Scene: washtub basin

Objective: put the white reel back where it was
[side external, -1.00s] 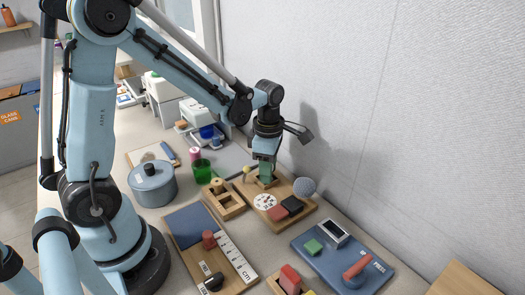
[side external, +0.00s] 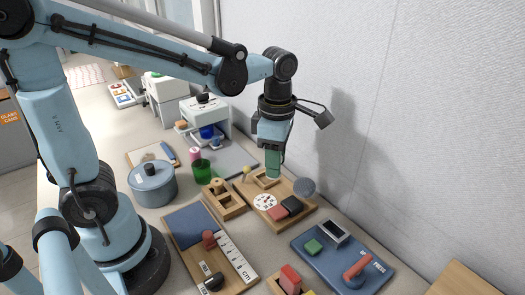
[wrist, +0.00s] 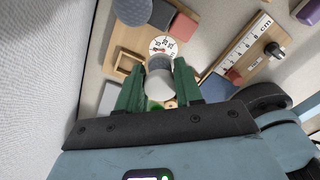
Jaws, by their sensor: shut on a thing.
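My gripper (side external: 272,163) has green fingers and is above the back part of a wooden tray (side external: 285,226) near the wall. In the wrist view, the fingers (wrist: 159,78) are shut on a pale round piece, which looks like the white reel (wrist: 160,66). In the side view the fingers hide the reel. The tray has a square wooden-walled compartment (side external: 266,181), which also shows in the wrist view (wrist: 128,63) beside the reel and looks empty. The tray also bears a white dial (side external: 265,202), a red block (side external: 277,213) and a dark block (side external: 292,205).
A grey ball (side external: 304,187) is at the tray's right edge. A wooden holder (side external: 232,211), green cup (side external: 202,172) and lidded pot (side external: 153,187) lie left. A blue tray (side external: 355,270) is in front.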

